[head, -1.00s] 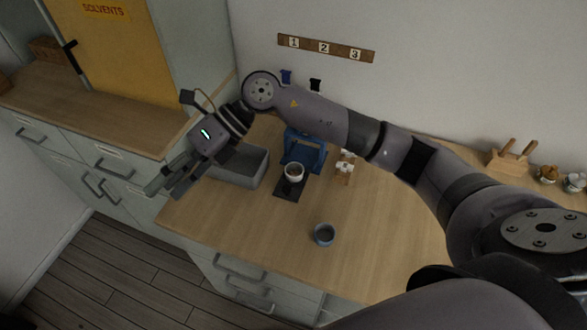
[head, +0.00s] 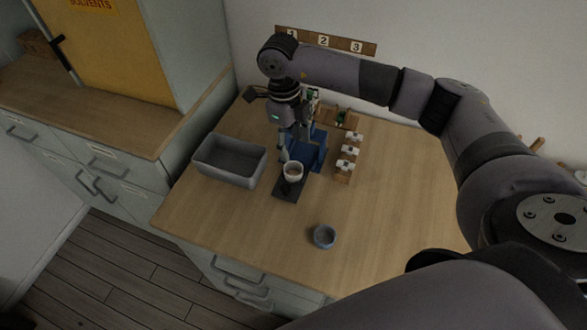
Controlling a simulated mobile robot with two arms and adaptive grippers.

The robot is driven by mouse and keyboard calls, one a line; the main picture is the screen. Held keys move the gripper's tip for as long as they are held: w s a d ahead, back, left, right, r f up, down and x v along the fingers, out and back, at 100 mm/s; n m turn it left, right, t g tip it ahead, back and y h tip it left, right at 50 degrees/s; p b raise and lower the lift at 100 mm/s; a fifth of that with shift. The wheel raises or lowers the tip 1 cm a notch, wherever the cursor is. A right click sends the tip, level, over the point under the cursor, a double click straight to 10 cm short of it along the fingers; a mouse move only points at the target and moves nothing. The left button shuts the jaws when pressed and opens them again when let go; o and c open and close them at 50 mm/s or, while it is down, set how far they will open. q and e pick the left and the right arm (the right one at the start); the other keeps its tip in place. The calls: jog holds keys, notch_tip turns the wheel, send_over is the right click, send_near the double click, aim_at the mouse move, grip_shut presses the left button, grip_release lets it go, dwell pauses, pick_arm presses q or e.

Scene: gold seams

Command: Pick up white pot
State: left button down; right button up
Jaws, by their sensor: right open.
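The small white pot (head: 292,174) stands upright on a dark mat (head: 287,190) at the front of a blue stand (head: 317,158). Something brownish shows inside its rim. My right gripper (head: 289,152) points down just behind and above the pot, with its fingers open. The fingers overlap the blue stand in the view, and I cannot tell whether one touches the pot. My left gripper is not in view.
A grey bin (head: 230,172) stands left of the pot. A small blue-grey bowl (head: 324,237) sits nearer the front edge. A wooden rack (head: 345,170) with white pieces stands to the right. The wooden top (head: 390,215) is clear farther right.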

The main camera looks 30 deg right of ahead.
aim_at(293, 165)
jog(key=f, duration=0.3)
jog(key=shift+s+f, duration=0.1)
jog(key=shift+s, duration=0.1)
jog(key=shift+f+p, duration=0.55)
jog(key=shift+p, duration=0.1)
notch_tip(293, 165, down, 4)
jog(key=shift+a+r+p, duration=0.15)
jog(key=shift+r+p, duration=0.05)
jog(key=shift+p, duration=0.45)
jog(key=shift+f, duration=0.4)
jog(key=shift+c, duration=0.2)
jog(key=c, duration=0.5)
jog(key=shift+r, duration=0.1)
